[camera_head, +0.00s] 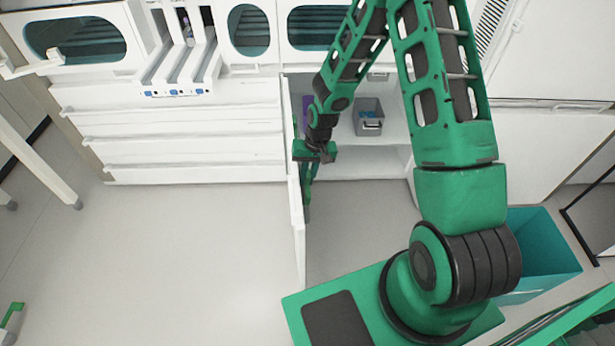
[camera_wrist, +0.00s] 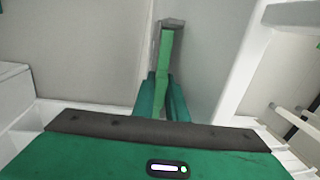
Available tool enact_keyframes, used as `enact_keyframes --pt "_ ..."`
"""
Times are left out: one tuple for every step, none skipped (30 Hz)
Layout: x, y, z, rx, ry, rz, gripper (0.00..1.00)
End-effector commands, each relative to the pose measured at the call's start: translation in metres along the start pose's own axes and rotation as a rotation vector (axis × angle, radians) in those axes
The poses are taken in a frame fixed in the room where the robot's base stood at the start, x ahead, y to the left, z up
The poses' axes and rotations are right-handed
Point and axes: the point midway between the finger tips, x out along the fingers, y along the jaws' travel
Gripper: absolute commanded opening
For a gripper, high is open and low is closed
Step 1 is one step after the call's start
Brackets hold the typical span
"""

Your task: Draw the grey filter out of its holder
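I cannot make out the grey filter or its holder for certain in either view. My gripper (camera_head: 307,195) hangs low beside the inner face of the open white door (camera_head: 298,225), in front of the open cabinet bay.
The open bay (camera_head: 355,165) holds a grey bin (camera_head: 368,117) with blue items and a purple thing (camera_head: 307,104), partly hidden by my arm. White drawers (camera_head: 190,140) stand to the left. A teal bin (camera_head: 540,255) stands at right.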

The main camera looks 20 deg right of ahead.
Motion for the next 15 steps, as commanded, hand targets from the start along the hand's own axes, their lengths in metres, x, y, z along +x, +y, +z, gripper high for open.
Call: enact_keyframes --pt "0.0 0.0 0.0 0.0 0.0 0.0 0.0" --pt "0.0 0.0 0.0 0.0 0.0 0.0 0.0" --pt "0.0 0.0 0.0 0.0 0.0 0.0 0.0" --pt "0.0 0.0 0.0 0.0 0.0 0.0 0.0" --pt "-0.001 0.0 0.0 0.0 0.0 0.0 0.0" --pt "-0.002 0.0 0.0 0.0 0.001 0.0 0.0" --pt "-0.003 0.0 0.0 0.0 0.001 0.0 0.0" --pt "-0.004 -0.001 -0.001 0.0 0.002 0.0 0.0" --pt "-0.007 -0.001 -0.001 0.0 0.002 0.0 0.0" --pt "-0.008 -0.001 -0.001 0.0 0.003 0.0 0.0" --pt "-0.01 -0.002 -0.001 0.0 0.002 0.0 0.0" --pt "-0.012 -0.002 -0.001 0.0 0.002 0.0 0.0" --pt "-0.013 -0.002 -0.001 0.0 0.001 0.0 0.0" --pt "-0.015 -0.002 0.0 0.0 0.001 0.0 0.0" --pt "-0.017 -0.003 0.0 0.0 0.001 0.0 0.0"
